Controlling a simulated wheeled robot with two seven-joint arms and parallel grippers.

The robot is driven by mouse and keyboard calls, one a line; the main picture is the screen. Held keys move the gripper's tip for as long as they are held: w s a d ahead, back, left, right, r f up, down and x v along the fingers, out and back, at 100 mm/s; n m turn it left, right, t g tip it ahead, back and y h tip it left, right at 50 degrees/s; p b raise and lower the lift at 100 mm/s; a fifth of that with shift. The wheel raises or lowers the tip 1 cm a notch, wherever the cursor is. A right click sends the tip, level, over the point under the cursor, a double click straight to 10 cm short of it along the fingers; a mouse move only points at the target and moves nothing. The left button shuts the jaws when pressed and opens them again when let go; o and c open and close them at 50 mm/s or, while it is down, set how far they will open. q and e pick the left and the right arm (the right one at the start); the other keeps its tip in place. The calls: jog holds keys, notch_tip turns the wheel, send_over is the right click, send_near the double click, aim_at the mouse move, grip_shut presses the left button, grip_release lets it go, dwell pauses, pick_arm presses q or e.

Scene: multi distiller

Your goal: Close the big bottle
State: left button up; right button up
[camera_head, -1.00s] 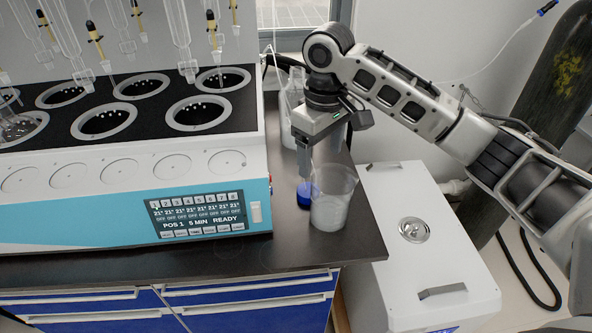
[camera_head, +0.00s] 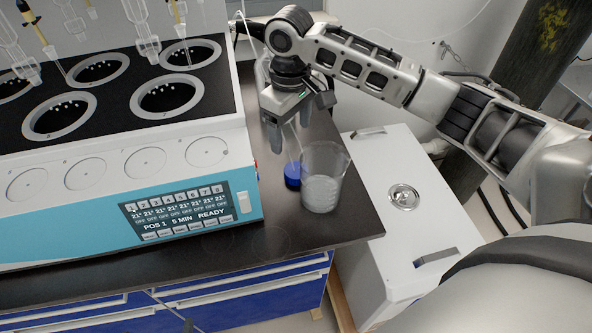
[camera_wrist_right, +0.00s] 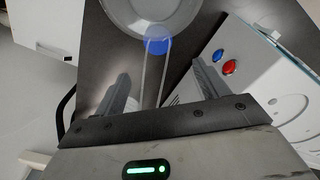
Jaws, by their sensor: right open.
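My right gripper (camera_head: 290,128) is open over the dark bench, its fingers pointing down. A clear glass vessel (camera_head: 262,70), perhaps the big bottle, is mostly hidden behind my right wrist. My left gripper is not in view.
A clear beaker (camera_head: 323,185) stands close right of the blue base, near the bench edge. The distiller (camera_head: 120,165) with its display fills the left side. A white box with a round handle (camera_head: 402,197) stands on the right. Bare bench (camera_head: 340,228) lies in front of the beaker.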

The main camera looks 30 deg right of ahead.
send_over(294, 168)
jog(key=f, duration=0.5)
jog(key=shift+w+a+f, duration=0.2)
jog(key=shift+a, duration=0.05)
jog(key=shift+s+d+f, duration=0.1)
jog(key=shift+s+f, duration=0.05)
jog(key=shift+f, duration=1.15)
jog(key=shift+s+d+f, duration=0.1)
jog(key=shift+f, duration=1.2)
jog(key=c, duration=1)
